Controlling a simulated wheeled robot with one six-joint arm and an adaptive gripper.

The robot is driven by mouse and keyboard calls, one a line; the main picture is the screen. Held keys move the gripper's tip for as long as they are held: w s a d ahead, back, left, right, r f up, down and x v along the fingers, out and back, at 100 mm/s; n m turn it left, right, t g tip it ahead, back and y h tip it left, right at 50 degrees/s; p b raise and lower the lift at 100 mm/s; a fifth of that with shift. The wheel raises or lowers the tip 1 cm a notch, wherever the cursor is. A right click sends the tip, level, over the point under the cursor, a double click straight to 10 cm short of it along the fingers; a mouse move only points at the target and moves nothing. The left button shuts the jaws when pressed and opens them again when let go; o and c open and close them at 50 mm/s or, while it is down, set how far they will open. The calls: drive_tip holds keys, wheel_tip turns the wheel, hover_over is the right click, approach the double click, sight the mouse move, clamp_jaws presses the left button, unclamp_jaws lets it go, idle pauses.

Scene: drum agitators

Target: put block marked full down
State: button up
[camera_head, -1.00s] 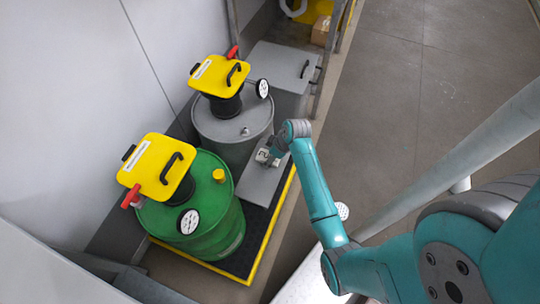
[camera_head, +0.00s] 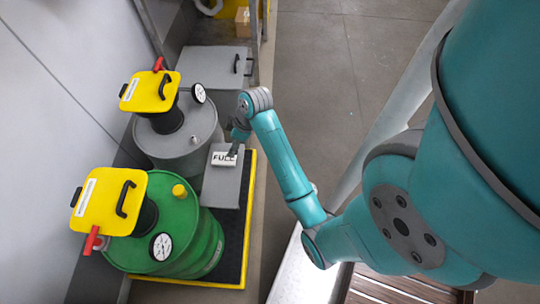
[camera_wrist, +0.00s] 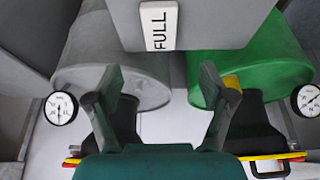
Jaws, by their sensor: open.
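The white block marked FULL (camera_head: 222,159) lies label up on a flat grey surface (camera_head: 221,185) beside the drums. In the wrist view the block (camera_wrist: 158,26) shows at the top centre, its lettering running sideways. My gripper (camera_wrist: 156,85) is open and empty there, its two fingers spread wide. The block lies beyond the fingertips and apart from them in that picture. In the head view my gripper (camera_head: 234,147) is just over the block's right end; its fingers are small and partly overlap the block.
A green drum (camera_head: 185,235) and a grey drum (camera_head: 190,140) with yellow-topped agitators (camera_head: 109,202) and gauges (camera_head: 161,246) stand left of the block. A yellow-edged black pallet (camera_head: 232,225) lies beneath. A grey box (camera_head: 210,65) stands behind. Open floor (camera_head: 330,90) lies to the right.

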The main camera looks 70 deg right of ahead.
drive_tip(key=shift+m+t+h, duration=0.7)
drive_tip(key=shift+m+t, duration=0.1)
drive_tip(key=shift+t, duration=0.1)
drive_tip(key=s+a+f, duration=0.1)
drive_tip(key=a, duration=0.1)
drive_tip(key=s+a+f, duration=0.1)
drive_tip(key=a+f, duration=0.1)
drive_tip(key=a, duration=0.1)
drive_tip(key=s+a+f, duration=0.1)
drive_tip(key=a+f, duration=0.1)
drive_tip(key=a, duration=0.1)
drive_tip(key=shift+s+a, duration=0.15)
drive_tip(key=shift+s, duration=0.15)
drive_tip(key=s+a+m+t+h, duration=0.1)
drive_tip(key=s+a+m+t, duration=0.1)
drive_tip(key=s+a, duration=0.5)
drive_tip(key=s+a+r+t, duration=0.3)
drive_tip(key=s+r, duration=0.5)
drive_tip(key=r, duration=0.1)
drive_tip(key=s+a+r+t, duration=0.3)
drive_tip(key=s+a+r, duration=0.1)
drive_tip(key=s+r, duration=0.4)
wheel_tip(320, 180, up, 3)
drive_tip(key=shift+s+a+f+t+y, duration=0.2)
drive_tip(key=shift+s+a+t+y, duration=0.1)
drive_tip(key=shift+s+t+y, duration=0.1)
